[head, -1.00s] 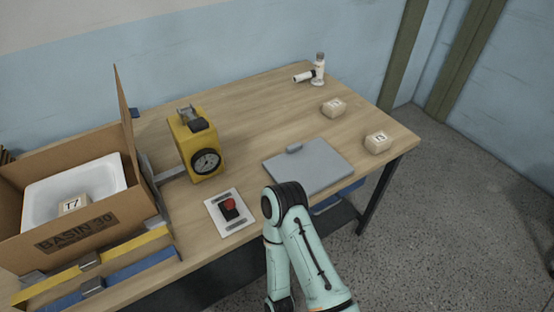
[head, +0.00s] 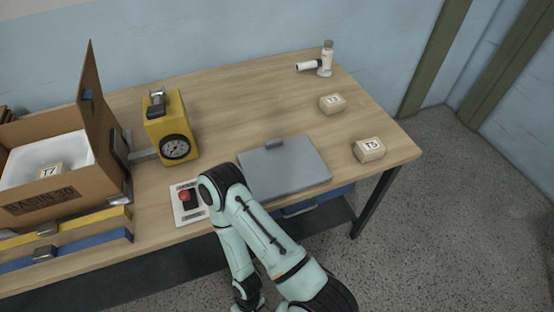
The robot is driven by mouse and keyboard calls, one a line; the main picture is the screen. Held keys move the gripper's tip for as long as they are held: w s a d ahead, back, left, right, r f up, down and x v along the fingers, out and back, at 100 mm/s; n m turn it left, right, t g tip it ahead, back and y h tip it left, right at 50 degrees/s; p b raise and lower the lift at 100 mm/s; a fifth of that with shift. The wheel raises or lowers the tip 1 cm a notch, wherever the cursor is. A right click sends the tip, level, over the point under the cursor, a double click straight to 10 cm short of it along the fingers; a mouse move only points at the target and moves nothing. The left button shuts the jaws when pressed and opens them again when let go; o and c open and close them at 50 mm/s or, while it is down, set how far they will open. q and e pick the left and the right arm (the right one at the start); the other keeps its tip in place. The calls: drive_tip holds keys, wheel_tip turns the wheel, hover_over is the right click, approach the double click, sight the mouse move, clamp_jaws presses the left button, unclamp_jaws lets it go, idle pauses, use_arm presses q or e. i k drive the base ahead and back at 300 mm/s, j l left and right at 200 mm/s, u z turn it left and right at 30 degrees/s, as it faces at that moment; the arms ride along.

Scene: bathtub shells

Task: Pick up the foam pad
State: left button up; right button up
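No thing in the head view is clearly marked as the foam pad. The beige blocks are possible candidates: one labelled T5 (head: 369,150) lies near the table's right edge, another (head: 331,104) lies behind it, and one labelled T7 (head: 48,175) sits in the white basin (head: 22,158) inside the cardboard box. A flat grey panel (head: 285,168) with a small clip lies at the table's front. My pale green arm bends in front of the table, its elbow by the red button. Its gripper is out of view, and so is the other gripper.
A yellow device with a dial (head: 168,128) stands on the wooden table (head: 235,95). A red button on a white plate (head: 188,200) lies at the front edge. A white bottle-like thing (head: 326,60) stands at the back right. The table's back middle is clear.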

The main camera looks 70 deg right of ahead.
sight(283, 164)
drive_tip(key=k+l+u, duration=0.65)
drive_tip(key=k, duration=0.15)
drive_tip(key=k+l, duration=0.2)
drive_tip(key=k, duration=0.3)
drive_tip(key=k+l+u, duration=0.1)
drive_tip(key=k, duration=0.35)
drive_tip(key=l, duration=0.1)
